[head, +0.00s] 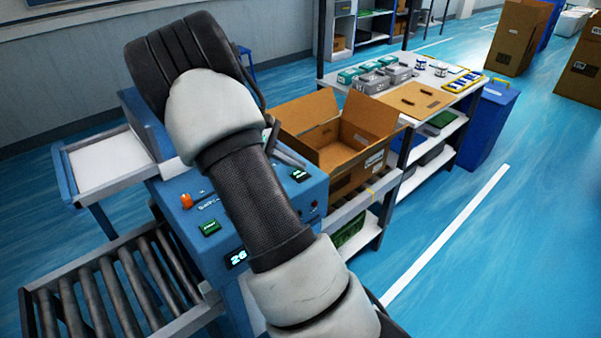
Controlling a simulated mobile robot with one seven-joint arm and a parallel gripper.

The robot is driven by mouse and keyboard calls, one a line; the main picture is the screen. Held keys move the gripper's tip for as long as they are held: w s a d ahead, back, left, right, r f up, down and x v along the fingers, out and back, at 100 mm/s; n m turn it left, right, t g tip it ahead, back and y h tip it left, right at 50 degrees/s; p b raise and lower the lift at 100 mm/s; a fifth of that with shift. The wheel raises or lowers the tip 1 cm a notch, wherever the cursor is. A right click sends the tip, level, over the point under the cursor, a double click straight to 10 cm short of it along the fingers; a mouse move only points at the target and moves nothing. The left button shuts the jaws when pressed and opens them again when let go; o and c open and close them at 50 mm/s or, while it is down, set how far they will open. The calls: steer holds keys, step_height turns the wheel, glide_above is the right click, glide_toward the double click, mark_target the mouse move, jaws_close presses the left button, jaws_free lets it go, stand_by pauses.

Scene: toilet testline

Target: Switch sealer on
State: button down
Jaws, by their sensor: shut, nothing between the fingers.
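The sealer is the blue machine (313,188) left of centre, beside the roller conveyor. Its sloped panel carries an orange switch (186,200), a green button (209,227), a lit display reading 26 (238,259) and a small black-and-green control (298,174). The switch's setting is too small to tell. My arm crosses in front of the sealer and hides the middle of the panel. Dark slender parts show past the arm's right edge, above the panel. I cannot tell what they are. My gripper's fingertips cannot be made out.
Metal rollers (108,285) run at the lower left, near a white-topped side table (108,163). An open cardboard box (350,140) stands right behind the sealer. A shelf table (405,88) with small boxes and a blue bin (487,125) stand farther back.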

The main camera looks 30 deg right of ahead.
steer(key=shift+r, duration=0.1)
step_height(320, 180, up, 6)
steer(key=p, duration=0.4)
stand_by(0.5)
